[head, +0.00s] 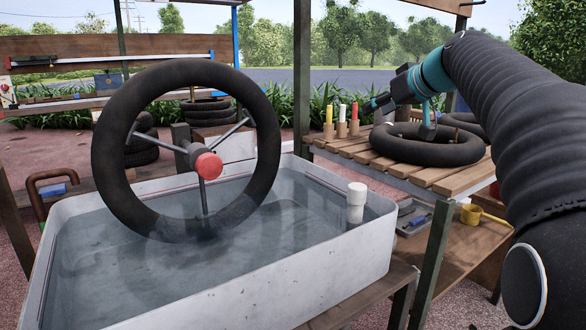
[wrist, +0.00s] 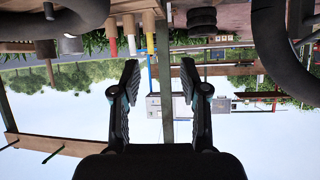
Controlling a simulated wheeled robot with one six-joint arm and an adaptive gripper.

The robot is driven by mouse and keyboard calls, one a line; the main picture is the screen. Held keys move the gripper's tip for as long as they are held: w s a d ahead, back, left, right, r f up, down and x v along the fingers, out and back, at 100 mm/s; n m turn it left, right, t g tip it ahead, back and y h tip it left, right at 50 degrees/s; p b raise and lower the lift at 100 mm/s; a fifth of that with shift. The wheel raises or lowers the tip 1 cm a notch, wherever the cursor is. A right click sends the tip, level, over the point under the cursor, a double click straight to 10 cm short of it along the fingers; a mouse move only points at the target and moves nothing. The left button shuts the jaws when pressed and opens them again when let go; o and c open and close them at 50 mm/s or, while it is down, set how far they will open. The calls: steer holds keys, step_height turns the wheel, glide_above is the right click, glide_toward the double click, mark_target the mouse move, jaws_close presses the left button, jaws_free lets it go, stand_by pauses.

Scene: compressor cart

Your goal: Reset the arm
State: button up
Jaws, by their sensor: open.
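My gripper (head: 372,103) is at the end of my arm, which comes in from the right in the head view. It hangs above the slatted wooden table, near the black inner tube (head: 400,151) lying there, and points left. In the wrist view my gripper (wrist: 160,82) has its two black fingers spread apart with nothing between them. The wrist picture is upside down, with sky at the bottom. Three crayons or markers, yellow (head: 328,113), white (head: 342,112) and red (head: 354,111), stand in small holders left of the inner tube, close to the gripper.
A white tank of water (head: 300,270) stands in front, with a large black tube (head: 105,170) upright in it on a spoked holder with a red hub (head: 208,165). A white cylinder (head: 356,203) is at the tank's right rim. A yellow cup (head: 471,213) sits on a lower shelf.

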steer(key=s+a+f+m+g+h+p, duration=0.1)
steer(key=s+f, duration=0.2)
steer(key=s, duration=0.3)
steer(key=s+a+f+m+g+p, duration=0.1)
steer(key=s+a+f+p, duration=0.1)
steer(key=s, duration=0.4)
steer(key=s+a+f+g+h+p, duration=0.1)
steer(key=s+f, duration=0.3)
steer(key=s, duration=0.3)
steer(key=shift+s+a+f+m+h+p, duration=0.1)
steer(key=shift+a+f+m+h+p, duration=0.2)
steer(key=shift+a+f+m, duration=0.1)
steer(key=s+d+f+m+g+h+p, duration=0.1)
steer(key=s+f+g+h+p, duration=0.1)
steer(key=s+f, duration=1.2)
steer(key=s+p, duration=0.1)
steer(key=s, duration=0.2)
steer(key=shift+s+d+f+m+h, duration=0.15)
steer(key=shift+s+f+m+h, duration=0.15)
steer(key=shift+s+m, duration=0.1)
